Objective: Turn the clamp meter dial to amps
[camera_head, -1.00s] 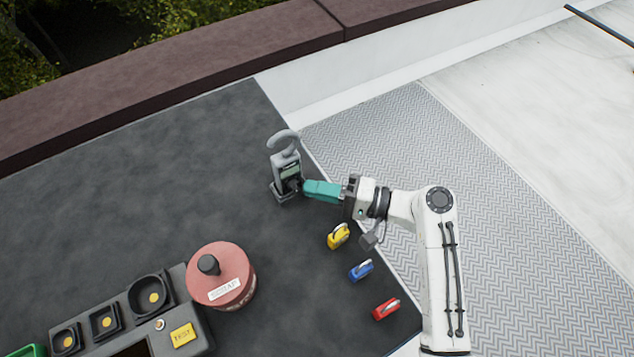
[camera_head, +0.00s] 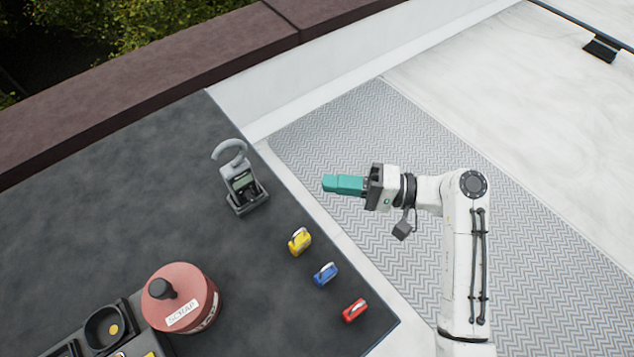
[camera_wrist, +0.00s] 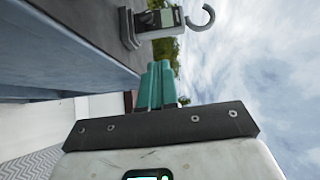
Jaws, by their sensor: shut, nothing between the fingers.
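The grey clamp meter (camera_head: 241,181) stands upright in a dark base near the right edge of the dark table, its open-looking jaw hook at the top. It also shows in the wrist view (camera_wrist: 152,20), lying sideways in the picture. Its face has a greenish display; the dial setting is too small to read. My gripper (camera_head: 325,184), with teal fingers, is shut and empty, to the right of the meter and clear of it. The fingers also show in the wrist view (camera_wrist: 156,68), pressed together, with a gap between them and the meter.
Yellow (camera_head: 300,242), blue (camera_head: 326,273) and red (camera_head: 355,310) clips lie in a row along the table's right edge. A red scrap canister (camera_head: 182,300) and a dark tray (camera_head: 88,340) are at the lower left. The dark table (camera_head: 120,210) is clear left of the meter.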

